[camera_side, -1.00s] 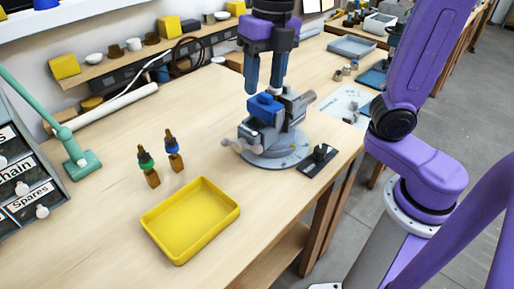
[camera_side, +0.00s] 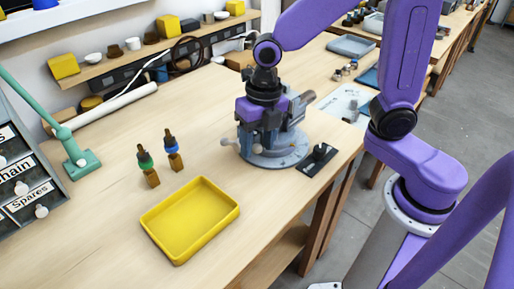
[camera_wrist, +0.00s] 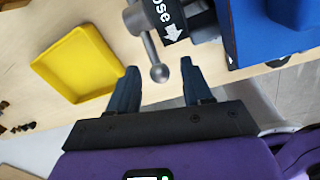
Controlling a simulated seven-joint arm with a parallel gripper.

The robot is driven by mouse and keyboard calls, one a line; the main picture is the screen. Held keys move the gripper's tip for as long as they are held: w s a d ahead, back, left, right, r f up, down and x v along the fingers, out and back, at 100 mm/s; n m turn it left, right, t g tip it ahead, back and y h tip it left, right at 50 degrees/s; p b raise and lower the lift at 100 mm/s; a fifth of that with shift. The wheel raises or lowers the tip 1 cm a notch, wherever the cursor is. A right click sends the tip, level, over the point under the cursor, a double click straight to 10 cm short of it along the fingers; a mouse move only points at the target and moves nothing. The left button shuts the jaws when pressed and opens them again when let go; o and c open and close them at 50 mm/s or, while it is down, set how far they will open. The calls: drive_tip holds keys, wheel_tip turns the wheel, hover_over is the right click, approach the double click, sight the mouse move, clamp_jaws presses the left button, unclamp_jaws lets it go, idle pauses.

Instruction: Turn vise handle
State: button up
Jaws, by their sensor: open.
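The grey vise stands on its round base (camera_side: 285,156) near the table's right edge. Its handle shows at the left of the vise in the side view (camera_side: 228,143). In the wrist view the handle is a metal rod with a ball end (camera_wrist: 159,73), and the ball lies between my two fingertips in the picture. A gap shows on both sides of it. My gripper (camera_side: 258,150) is low at the vise, pointing down and open, and covers much of the vise body. It also shows in the wrist view (camera_wrist: 158,84), empty.
A yellow tray (camera_side: 190,219) and two small bottles (camera_side: 172,150) stand to the left. A dark plate with a knob (camera_side: 318,157) lies right of the vise.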

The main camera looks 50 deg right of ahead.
drive_tip(key=shift+a+f, duration=0.1)
drive_tip(key=shift+f, duration=1)
clamp_jaws()
drive_tip(key=shift+w+r+g, duration=0.1)
drive_tip(key=shift+r+g, duration=0.05)
drive_tip(key=shift+g, duration=0.15)
drive_tip(key=shift+w+r+g, duration=0.3)
drive_tip(key=shift+r+g, duration=0.05)
drive_tip(key=shift+g, duration=0.6)
drive_tip(key=shift+w+r+g, duration=0.25)
drive_tip(key=shift+r+g, duration=0.15)
drive_tip(key=shift+g, duration=0.5)
drive_tip(key=shift+w+r+g, duration=0.3)
drive_tip(key=shift+r+g, duration=0.05)
drive_tip(key=shift+g, duration=0.6)
unclamp_jaws()
